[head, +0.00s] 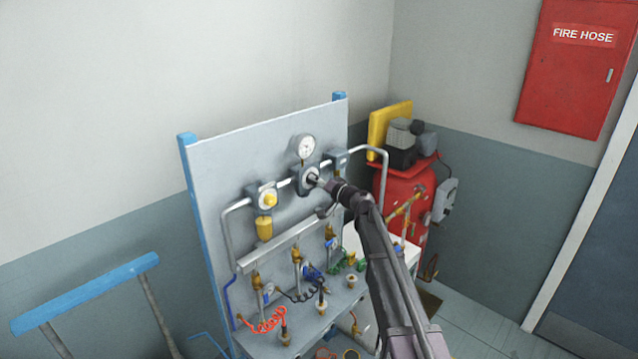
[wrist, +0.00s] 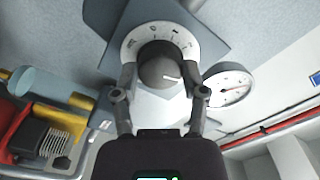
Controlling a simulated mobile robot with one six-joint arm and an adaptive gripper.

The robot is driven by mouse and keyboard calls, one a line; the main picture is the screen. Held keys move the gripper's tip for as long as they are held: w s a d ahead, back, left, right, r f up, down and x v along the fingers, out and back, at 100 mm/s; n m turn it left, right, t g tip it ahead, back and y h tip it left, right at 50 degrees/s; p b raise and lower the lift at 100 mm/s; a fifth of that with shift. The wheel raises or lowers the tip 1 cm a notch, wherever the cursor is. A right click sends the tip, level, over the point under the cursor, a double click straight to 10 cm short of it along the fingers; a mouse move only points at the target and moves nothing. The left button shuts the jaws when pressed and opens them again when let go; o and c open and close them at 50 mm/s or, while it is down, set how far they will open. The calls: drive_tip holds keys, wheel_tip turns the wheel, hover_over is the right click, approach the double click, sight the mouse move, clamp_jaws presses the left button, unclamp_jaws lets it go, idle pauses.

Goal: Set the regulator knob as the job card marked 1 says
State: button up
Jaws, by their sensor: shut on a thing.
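The regulator knob (wrist: 158,64) is dark and round, with a short white mark on its face, in front of a white scale ring (wrist: 131,42). My gripper (wrist: 160,84) is shut on the knob, one finger on each side. In the head view my gripper (head: 318,181) is at the dark regulator (head: 306,179) on the upright panel, and it hides most of the knob. I see no readable job card in either view.
A round white gauge (head: 305,146) sits just above the regulator; it also shows in the wrist view (wrist: 229,86). Pipes, valves and coiled hoses (head: 265,322) are below. A red compressor tank (head: 415,188) stands right.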

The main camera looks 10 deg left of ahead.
drive_tip(key=shift+a+m, duration=0.15)
drive_tip(key=shift+m, duration=1.25)
drive_tip(key=o, duration=1.2)
drive_tip(key=shift+a, duration=0.1)
drive_tip(key=shift+c, duration=0.2)
drive_tip(key=v, duration=1.2)
